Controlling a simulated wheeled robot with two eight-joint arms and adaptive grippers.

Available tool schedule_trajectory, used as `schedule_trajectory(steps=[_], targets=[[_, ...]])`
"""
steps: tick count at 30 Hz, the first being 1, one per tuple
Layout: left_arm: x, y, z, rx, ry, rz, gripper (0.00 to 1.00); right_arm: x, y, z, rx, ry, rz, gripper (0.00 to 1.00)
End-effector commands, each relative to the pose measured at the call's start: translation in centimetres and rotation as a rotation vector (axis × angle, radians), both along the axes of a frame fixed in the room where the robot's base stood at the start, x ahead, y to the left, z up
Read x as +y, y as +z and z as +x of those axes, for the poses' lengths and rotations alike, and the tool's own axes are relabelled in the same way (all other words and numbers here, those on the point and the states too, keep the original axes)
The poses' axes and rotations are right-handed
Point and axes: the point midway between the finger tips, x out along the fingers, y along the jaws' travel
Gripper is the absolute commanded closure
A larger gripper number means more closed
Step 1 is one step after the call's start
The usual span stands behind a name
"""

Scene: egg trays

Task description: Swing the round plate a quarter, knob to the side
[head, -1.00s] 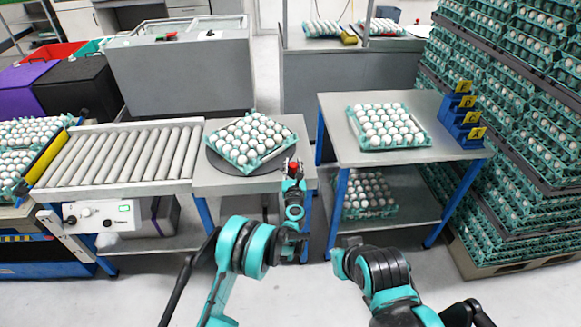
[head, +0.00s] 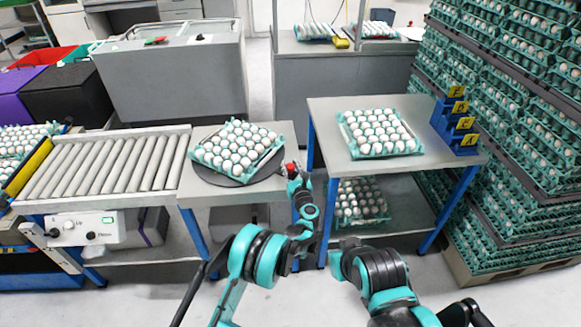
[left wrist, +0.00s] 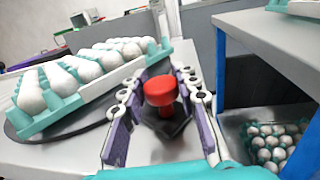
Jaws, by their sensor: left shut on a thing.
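The dark round plate (head: 212,177) lies on the grey table at the end of the roller conveyor. A teal tray of white eggs (head: 237,148) sits on it, turned askew to the table edges. The red knob (head: 291,167) is at the plate's right side in the head view. My left gripper (head: 293,172) is shut on the knob; in the left wrist view its purple-padded fingers stand on both sides of the red knob (left wrist: 159,91). The plate's edge (left wrist: 80,133) also shows there under the tray. My right gripper is not visible.
The roller conveyor (head: 105,165) adjoins on the left. A blue-legged table (head: 325,122) with another egg tray (head: 380,133) stands close on the right, across a narrow gap. Stacked egg trays (head: 510,130) fill the far right.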

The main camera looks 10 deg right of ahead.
Motion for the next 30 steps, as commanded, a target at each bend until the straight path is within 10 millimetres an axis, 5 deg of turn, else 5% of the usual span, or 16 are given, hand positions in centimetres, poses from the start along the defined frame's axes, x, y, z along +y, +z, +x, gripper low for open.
schedule_trajectory(steps=[7, 8, 10, 22, 30], targets=[[0.0, 0.0, 0.0, 0.001, 0.0, -0.001, 1.0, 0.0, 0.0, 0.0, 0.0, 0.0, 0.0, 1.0], [0.0, 0.0, 0.0, 0.001, 0.0, -0.001, 0.62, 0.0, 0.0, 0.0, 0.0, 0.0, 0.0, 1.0], [0.0, 0.0, 0.0, 0.001, 0.0, -0.001, 0.48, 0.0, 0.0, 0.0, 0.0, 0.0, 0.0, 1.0], [-0.1, 0.0, -0.8, 0.0, -0.001, -0.001, 0.48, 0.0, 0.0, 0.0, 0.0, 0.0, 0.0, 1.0], [-0.6, 0.0, -6.3, 0.0, -0.003, -0.001, 0.48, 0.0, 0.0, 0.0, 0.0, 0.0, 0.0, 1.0]])
